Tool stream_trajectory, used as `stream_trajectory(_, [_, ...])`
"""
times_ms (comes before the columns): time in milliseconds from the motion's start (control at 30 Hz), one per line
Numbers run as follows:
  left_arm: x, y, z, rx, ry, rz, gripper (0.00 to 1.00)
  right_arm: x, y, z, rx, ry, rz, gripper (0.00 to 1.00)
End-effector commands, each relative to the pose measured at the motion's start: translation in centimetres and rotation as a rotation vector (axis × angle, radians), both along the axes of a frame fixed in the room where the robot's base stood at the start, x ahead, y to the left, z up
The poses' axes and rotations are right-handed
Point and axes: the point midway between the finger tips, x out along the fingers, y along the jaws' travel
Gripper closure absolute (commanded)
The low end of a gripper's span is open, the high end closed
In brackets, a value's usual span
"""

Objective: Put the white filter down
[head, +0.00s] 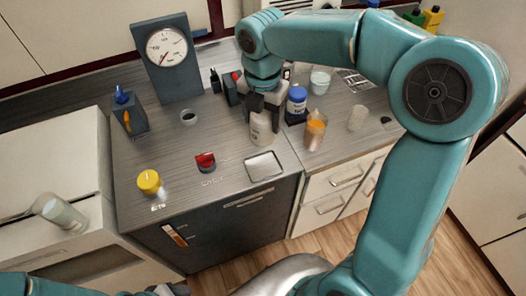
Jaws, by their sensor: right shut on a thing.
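My right gripper (264,106) points down over the worktop and is shut on the white filter (261,130), a pale cylinder. The fingers cover its upper part. The filter is upright; I cannot tell whether its base touches the worktop. A shallow pale square tray (264,167) lies just in front of it. My left arm shows only at the bottom left edge, and its jaws cannot be made out.
A blue-lidded jar (297,100) and an orange-filled cup (315,130) stand close right of the filter. A red button (206,162) and a yellow knob (149,181) are to the left. A dial gauge (167,50) stands behind. The worktop between button and gauge is mostly clear.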

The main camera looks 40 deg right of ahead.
Motion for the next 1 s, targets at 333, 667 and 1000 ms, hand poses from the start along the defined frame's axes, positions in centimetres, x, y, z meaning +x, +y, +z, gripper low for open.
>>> stream_trajectory(333, [0.0, 0.0, 0.0, 0.000, 0.000, 0.000, 0.45, 0.0, 0.0, -7.6, 0.001, 0.000, -0.002, 0.68])
stream_trajectory(667, [0.0, 0.0, 0.0, 0.000, 0.000, 0.000, 0.45, 0.0, 0.0, -12.0, 0.002, 0.001, -0.002, 0.68])
stream_trajectory(1000, [0.0, 0.0, -0.1, 0.000, 0.000, 0.000, 0.45, 0.0, 0.0, -12.4, 0.001, -0.002, -0.003, 0.68])
